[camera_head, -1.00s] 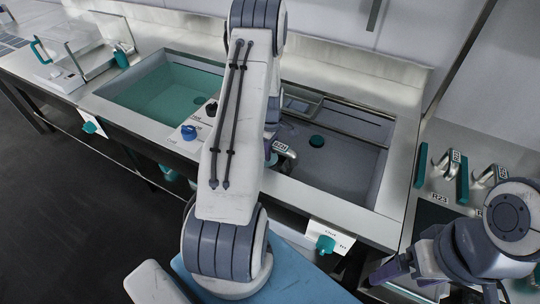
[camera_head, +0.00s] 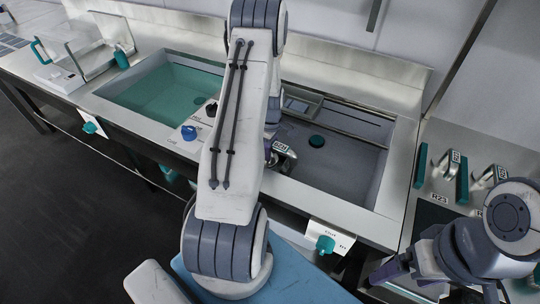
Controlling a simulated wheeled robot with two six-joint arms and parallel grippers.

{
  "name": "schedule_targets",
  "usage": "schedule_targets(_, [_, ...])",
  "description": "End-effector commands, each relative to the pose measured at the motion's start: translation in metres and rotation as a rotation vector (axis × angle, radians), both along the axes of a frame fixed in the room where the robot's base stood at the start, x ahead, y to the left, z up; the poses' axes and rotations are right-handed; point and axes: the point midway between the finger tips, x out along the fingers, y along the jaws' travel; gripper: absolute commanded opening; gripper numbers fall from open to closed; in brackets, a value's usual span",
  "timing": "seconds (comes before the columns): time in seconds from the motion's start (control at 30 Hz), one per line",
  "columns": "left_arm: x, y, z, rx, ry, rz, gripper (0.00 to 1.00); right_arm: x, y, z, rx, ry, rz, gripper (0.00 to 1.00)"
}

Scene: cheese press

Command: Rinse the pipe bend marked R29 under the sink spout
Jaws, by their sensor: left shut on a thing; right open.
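The pipe bend (camera_head: 286,160) is a metal elbow with a label that looks like R29. It is held over the front left part of the right-hand grey sink basin (camera_head: 345,175). My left gripper (camera_head: 272,157) is shut on it, though my own arm link hides most of that gripper. The sink spout is not visible; my arm covers the middle of the sink. My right gripper (camera_head: 388,271) is open and empty at the lower right, in front of the counter.
A basin of greenish water (camera_head: 165,88) lies to the left. Blue (camera_head: 189,132) and black (camera_head: 211,108) knobs sit between the basins. More pipe bends stand in a rack (camera_head: 463,178) at right, one marked R23. A teal-handled valve (camera_head: 325,243) is on the sink front.

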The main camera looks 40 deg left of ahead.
Motion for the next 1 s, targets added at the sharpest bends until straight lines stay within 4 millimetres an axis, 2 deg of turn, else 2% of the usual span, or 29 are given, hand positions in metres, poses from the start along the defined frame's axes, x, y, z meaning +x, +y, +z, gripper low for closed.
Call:
schedule_targets(0.1, [0.000,-0.004,0.016,0.002,-0.004,-0.002,0.00,0.000,0.000,0.013,0.000,0.000,0.000,0.88])
schedule_targets(1.0, [-0.012,-0.039,0.093,0.001,-0.002,-0.001,0.00,0.000,0.000,0.078,0.000,0.000,0.000,0.88])
